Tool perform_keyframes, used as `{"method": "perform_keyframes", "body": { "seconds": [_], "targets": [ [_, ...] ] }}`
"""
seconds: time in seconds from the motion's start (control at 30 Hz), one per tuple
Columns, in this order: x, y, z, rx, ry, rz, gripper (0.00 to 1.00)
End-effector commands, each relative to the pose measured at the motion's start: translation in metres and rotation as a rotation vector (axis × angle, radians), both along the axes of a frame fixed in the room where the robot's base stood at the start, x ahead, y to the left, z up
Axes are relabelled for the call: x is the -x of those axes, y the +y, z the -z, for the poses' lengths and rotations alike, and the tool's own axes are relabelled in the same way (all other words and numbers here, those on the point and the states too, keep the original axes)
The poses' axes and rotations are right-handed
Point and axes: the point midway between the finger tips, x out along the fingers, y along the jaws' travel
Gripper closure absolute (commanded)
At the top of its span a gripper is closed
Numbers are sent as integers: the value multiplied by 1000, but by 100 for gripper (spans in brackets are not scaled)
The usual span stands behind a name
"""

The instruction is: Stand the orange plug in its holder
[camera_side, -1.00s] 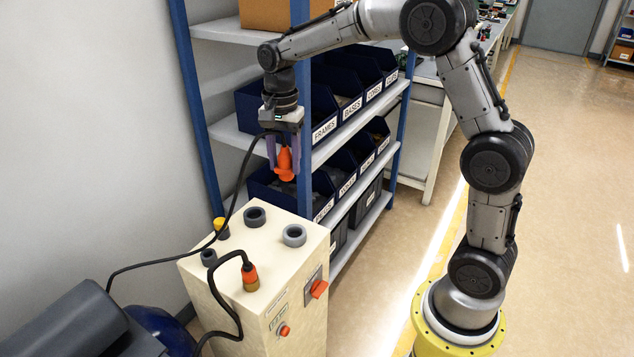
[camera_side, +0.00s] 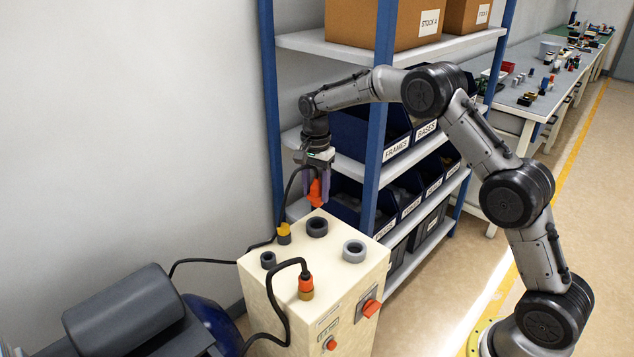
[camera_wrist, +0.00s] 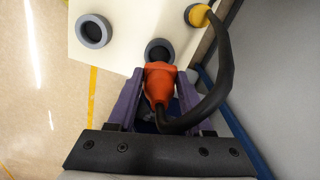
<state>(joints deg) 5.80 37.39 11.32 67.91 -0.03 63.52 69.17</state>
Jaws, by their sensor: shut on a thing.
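My gripper (camera_side: 317,198) is shut on the orange plug (camera_side: 315,191), which hangs upright between the purple fingers. In the wrist view the plug (camera_wrist: 158,82) has a black cable (camera_wrist: 224,75) curving from its rear. The cream cabinet (camera_side: 262,290) has a dark ring holder (camera_side: 317,227) and a lighter grey ring holder (camera_side: 353,251) on top, both empty. The plug is above the level of the cabinet top, close to the dark ring. In the wrist view its tip overlaps the near edge of the dark ring (camera_wrist: 158,47). I cannot tell which ring is its holder.
A yellow plug (camera_side: 284,231), a small dark socket (camera_side: 268,260) and a cabled orange-red connector (camera_side: 305,284) also stand on the cabinet top. A blue-posted shelf (camera_side: 377,130) with bins is right behind my gripper. A grey motor (camera_side: 130,312) lies at the left.

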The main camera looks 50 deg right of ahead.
Motion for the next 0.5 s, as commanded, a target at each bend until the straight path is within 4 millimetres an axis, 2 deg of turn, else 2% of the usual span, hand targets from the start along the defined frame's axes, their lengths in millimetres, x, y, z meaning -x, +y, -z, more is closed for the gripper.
{"method": "perform_keyframes", "body": {
  "seconds": [0.5],
  "targets": [
    [0,0,44,0,1,0,100]
  ]
}}
